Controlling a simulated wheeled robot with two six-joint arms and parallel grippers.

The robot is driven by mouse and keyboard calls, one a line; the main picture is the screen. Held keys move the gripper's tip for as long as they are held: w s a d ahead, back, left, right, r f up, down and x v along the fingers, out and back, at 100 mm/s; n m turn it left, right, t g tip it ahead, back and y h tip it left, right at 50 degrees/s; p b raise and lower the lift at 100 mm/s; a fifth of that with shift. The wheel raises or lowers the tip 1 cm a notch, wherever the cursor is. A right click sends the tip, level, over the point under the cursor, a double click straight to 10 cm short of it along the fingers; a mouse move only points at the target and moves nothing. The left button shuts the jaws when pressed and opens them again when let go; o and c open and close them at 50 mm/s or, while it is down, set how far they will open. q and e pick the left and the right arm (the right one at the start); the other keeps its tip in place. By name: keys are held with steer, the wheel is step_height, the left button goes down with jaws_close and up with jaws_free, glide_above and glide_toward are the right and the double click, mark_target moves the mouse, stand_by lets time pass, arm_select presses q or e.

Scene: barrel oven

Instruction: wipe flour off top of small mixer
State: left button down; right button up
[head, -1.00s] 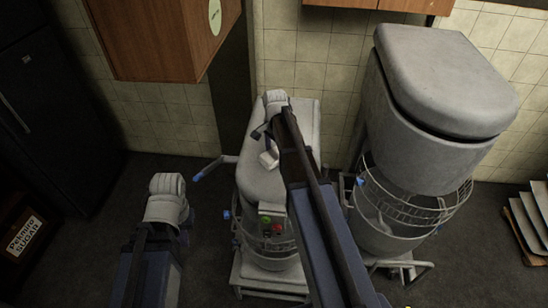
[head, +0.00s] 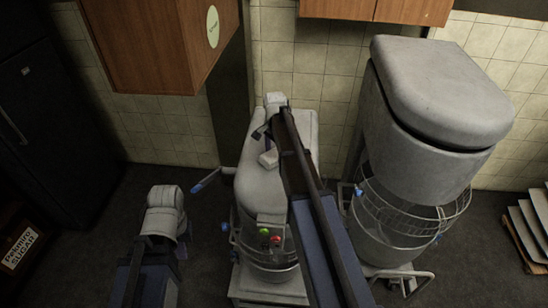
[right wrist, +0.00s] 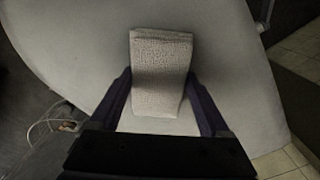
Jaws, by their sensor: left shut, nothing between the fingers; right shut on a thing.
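The small mixer (head: 262,192), pale grey with a green and a red button on its front, stands in the middle of the head view. My right gripper (head: 262,142) is over its top, shut on a pale ribbed cloth (head: 268,159). In the right wrist view the cloth (right wrist: 161,72) lies between the fingers of my right gripper (right wrist: 164,102), over the mixer's smooth top (right wrist: 225,60). Contact between cloth and top is hard to judge. I cannot make out flour on the top. My left gripper (head: 182,248) is shut and empty, left of the mixer, mostly hidden by its wrist.
A large mixer (head: 440,90) with a wire guard stands close on the right. A wooden wall cabinet (head: 160,45) hangs at upper left. Trays (head: 530,225) lean at far right.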

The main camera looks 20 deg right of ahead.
mark_target(273, 163)
steer(key=shift+r, duration=0.1)
steer(key=shift+s+a+f, duration=0.1)
steer(key=shift+s+a, duration=0.45)
steer(key=shift+s, duration=0.4)
steer(key=shift+s+a+f, duration=0.1)
steer(key=shift+s+a, duration=0.45)
steer(key=shift+s, duration=0.35)
steer(key=shift+s, duration=0.1)
steer(key=shift+s+a+r, duration=0.1)
steer(key=shift+s+a, duration=0.4)
steer(key=shift+s, duration=0.3)
steer(key=shift+s+a, duration=0.5)
steer(key=shift+s, duration=0.25)
steer(key=shift+s+a, duration=0.55)
steer(key=shift+s, duration=0.35)
steer(key=shift+s+a, duration=0.5)
steer(key=shift+s, duration=0.4)
